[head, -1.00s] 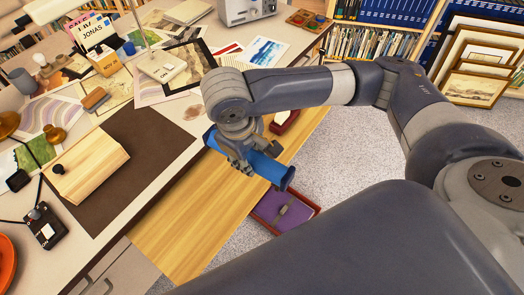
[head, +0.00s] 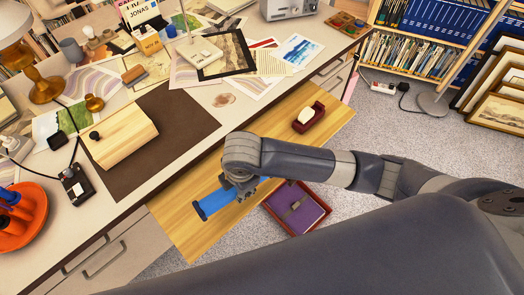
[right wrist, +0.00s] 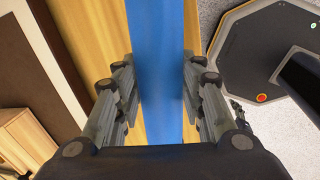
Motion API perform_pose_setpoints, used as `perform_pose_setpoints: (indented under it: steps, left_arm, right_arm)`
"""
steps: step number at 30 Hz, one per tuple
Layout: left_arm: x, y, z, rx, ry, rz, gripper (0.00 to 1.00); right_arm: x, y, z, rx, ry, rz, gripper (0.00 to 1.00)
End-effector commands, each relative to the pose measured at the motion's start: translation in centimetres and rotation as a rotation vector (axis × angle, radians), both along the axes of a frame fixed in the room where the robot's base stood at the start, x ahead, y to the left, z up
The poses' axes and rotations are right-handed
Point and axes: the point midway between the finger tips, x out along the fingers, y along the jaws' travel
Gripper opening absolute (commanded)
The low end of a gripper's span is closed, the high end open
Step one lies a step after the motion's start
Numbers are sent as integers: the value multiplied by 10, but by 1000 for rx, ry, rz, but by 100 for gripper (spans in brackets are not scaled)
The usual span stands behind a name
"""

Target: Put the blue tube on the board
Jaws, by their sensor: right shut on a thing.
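The blue tube (head: 213,203) is in my right gripper (head: 240,186), which is shut around it; the tube's left part sticks out and the gripper hides its middle. In the right wrist view the tube (right wrist: 160,45) runs lengthwise between the two fingers (right wrist: 162,100). The board (head: 180,228) is a pale wooden leaf extending along the desk's front edge. In the head view the tube lies over its left half. I cannot tell whether tube and board touch.
A dark red tape dispenser (head: 308,122) stands on the board's far right part. A red tray with a purple item (head: 306,212) is below the board's front edge. On the desk are a brown mat (head: 185,118), a wooden block (head: 118,138) and an orange dish (head: 35,228).

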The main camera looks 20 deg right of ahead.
Motion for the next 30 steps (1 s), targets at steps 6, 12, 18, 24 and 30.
perform_pose_setpoints:
  steps: [6, 12, 18, 24, 30]
  left_arm:
    - [-1, -3, 4, -3, 1, 0, 46]
    - [-1, -3, 8, -4, 1, 0, 46]
    - [-1, -3, 15, -4, 1, -1, 46]
    - [-1, -3, 20, -4, 1, -1, 46]
    - [-1, -3, 22, -4, 1, -1, 46]
  right_arm:
    - [-4, 7, -8, 0, 0, 125, 9]
    - [15, -12, -11, -5, -1, 143, 9]
    - [53, -50, -16, -5, 1, 140, 9]
    - [86, -82, -20, -2, -1, 141, 9]
    - [100, -95, -23, -1, 0, 146, 9]
